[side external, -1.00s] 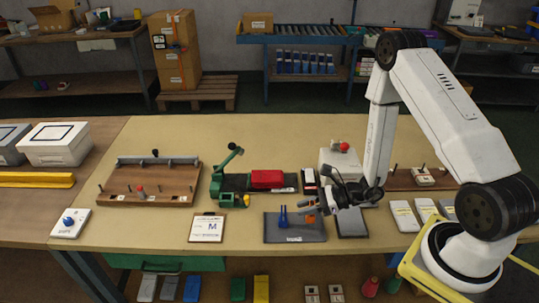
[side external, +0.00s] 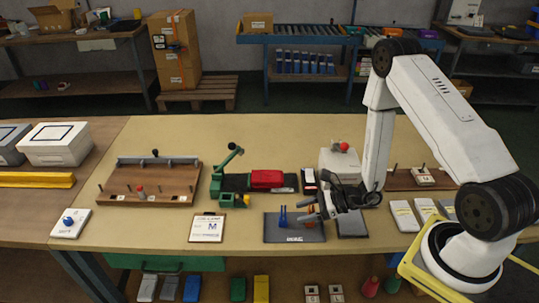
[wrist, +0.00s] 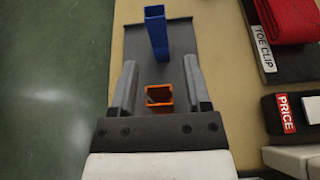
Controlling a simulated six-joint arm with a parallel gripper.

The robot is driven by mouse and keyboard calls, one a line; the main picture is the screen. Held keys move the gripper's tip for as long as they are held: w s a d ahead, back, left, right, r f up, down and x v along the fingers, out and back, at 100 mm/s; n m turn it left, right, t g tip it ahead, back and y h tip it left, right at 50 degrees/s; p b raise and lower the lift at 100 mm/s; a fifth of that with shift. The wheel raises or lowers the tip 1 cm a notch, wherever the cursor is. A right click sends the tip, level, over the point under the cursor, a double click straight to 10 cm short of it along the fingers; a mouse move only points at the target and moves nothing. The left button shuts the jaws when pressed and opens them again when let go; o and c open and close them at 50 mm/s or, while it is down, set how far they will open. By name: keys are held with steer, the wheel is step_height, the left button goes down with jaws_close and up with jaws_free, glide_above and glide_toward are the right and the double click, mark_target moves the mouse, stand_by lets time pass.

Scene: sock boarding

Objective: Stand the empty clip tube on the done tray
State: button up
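An orange square tube (wrist: 160,97) stands upright on a dark grey tray (side external: 280,235), near its right side; it looks open at the top. A blue tube (wrist: 155,28) stands on the same tray, and it also shows in the side view (side external: 283,217) left of the orange one. My gripper (wrist: 160,63) is open, with one finger on each side of the orange tube and a visible gap to both. In the side view my gripper (side external: 306,210) is low over the tray and partly hides the orange tube. The tray's label is too small to read.
A red sock-like piece (side external: 267,179) lies beside a "TOE CLIP" label (wrist: 263,45). A clipboard (side external: 207,229) lies left of the tray. A wooden board with pegs (side external: 150,183) is farther left.

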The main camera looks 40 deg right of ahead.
steer(key=shift+r, duration=0.15)
steer(key=shift+s, duration=0.1)
steer(key=shift+v, duration=5.95)
steer(key=shift+r, duration=0.1)
